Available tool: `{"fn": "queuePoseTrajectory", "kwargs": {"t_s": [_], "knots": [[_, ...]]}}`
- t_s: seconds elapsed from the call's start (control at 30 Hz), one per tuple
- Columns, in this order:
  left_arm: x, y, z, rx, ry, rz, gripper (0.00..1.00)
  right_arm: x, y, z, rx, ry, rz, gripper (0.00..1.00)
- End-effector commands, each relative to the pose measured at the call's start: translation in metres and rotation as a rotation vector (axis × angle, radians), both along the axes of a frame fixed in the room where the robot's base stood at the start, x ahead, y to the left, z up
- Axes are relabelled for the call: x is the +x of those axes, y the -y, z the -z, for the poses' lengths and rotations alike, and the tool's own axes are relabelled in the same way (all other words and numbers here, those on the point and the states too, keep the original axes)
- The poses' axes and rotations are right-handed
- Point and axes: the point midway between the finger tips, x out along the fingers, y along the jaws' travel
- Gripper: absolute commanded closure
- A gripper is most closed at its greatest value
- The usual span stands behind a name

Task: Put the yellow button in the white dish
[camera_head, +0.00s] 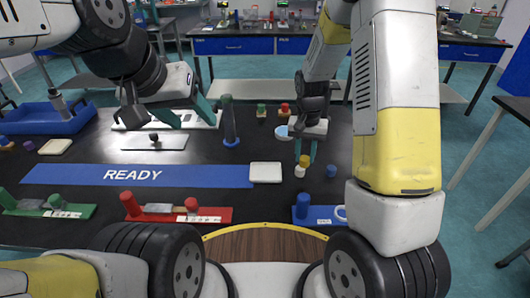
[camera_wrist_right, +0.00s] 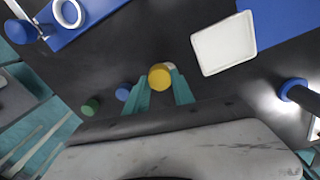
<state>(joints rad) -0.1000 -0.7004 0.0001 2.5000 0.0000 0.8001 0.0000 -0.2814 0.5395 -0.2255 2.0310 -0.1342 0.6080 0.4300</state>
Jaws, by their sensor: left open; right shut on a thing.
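The yellow button (camera_head: 304,160) is a small yellow round piece with a white part beside or under it, right of the white dish in the head view. My right gripper (camera_head: 306,154) points down and is shut on it. The right wrist view shows the yellow button (camera_wrist_right: 160,77) between the teal fingertips (camera_wrist_right: 160,92); I cannot tell whether it is clear of the table. The white dish (camera_head: 265,172) is a shallow, empty rectangle at the right end of the blue READY strip. It also shows in the wrist view (camera_wrist_right: 224,43). My left gripper (camera_head: 186,116) is open and empty, over the table's left half.
A blue button (camera_head: 331,171) stands just right of the yellow one. A dark post on a blue base (camera_head: 231,140) rises behind the dish. Red (camera_head: 176,214), green (camera_head: 47,210) and blue (camera_head: 319,215) stations line the front. A blue tray (camera_head: 45,121) is at the left.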

Motion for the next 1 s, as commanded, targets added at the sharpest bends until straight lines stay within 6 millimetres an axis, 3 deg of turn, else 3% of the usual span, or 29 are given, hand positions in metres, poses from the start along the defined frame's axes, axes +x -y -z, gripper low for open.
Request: {"fn": "queuePoseTrajectory", "kwargs": {"t_s": [0.37,0.7,0.87,1.0], "knots": [[0.0,0.0,0.0,0.0,0.0,0.0,0.42,0.013,-0.045,-0.015,0.004,0.005,0.309,1.0],[0.0,0.0,0.0,0.0,0.0,0.0,0.42,0.021,-0.109,-0.038,0.008,0.005,0.748,1.0],[0.0,0.0,0.0,0.0,0.0,0.0,0.42,0.021,-0.122,-0.042,0.005,0.001,0.844,1.0],[0.0,0.0,0.0,0.0,0.0,0.0,0.42,0.02,-0.125,-0.025,0.003,-0.002,0.87,1.0]]}}
